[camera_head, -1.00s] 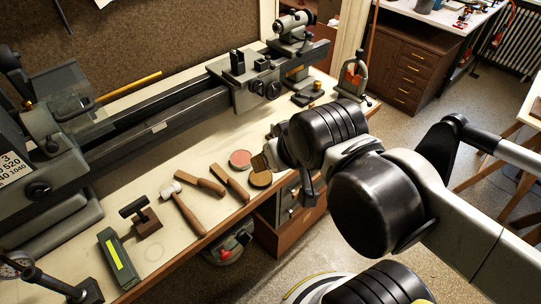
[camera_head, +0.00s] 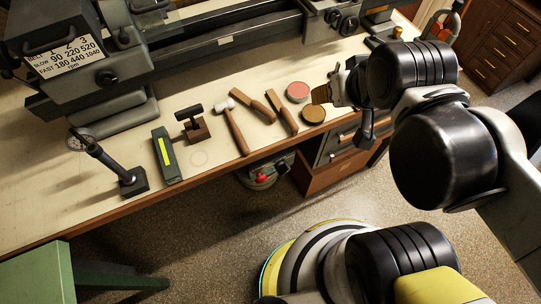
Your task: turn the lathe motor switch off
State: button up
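The lathe (camera_head: 185,55) stands along the back of the bench. Its grey headstock (camera_head: 70,60) with a speed plate is at the upper left. A grey-green box with a red part (camera_head: 262,178) is fixed below the bench's front edge and looks like the motor switch. The box is small and dark, so I cannot tell its on or off position. My gripper (camera_head: 350,88) is at the end of my arm, above the bench's right part and up and right of the box, apart from it.
A hammer (camera_head: 234,128), several wooden-handled tools, a red tin (camera_head: 298,91) and a dial gauge stand (camera_head: 116,165) lie on the bench (camera_head: 60,210). Drawers (camera_head: 330,165) sit under it at right. A green table (camera_head: 40,275) is at lower left. Floor between is clear.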

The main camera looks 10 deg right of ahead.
aim_at(282, 168)
jog(key=k+l+u, duration=0.3)
jog(key=k+l, duration=0.4)
jog(key=l, duration=0.2)
jog(key=k+l+u, duration=0.3)
jog(key=k+l, duration=0.5)
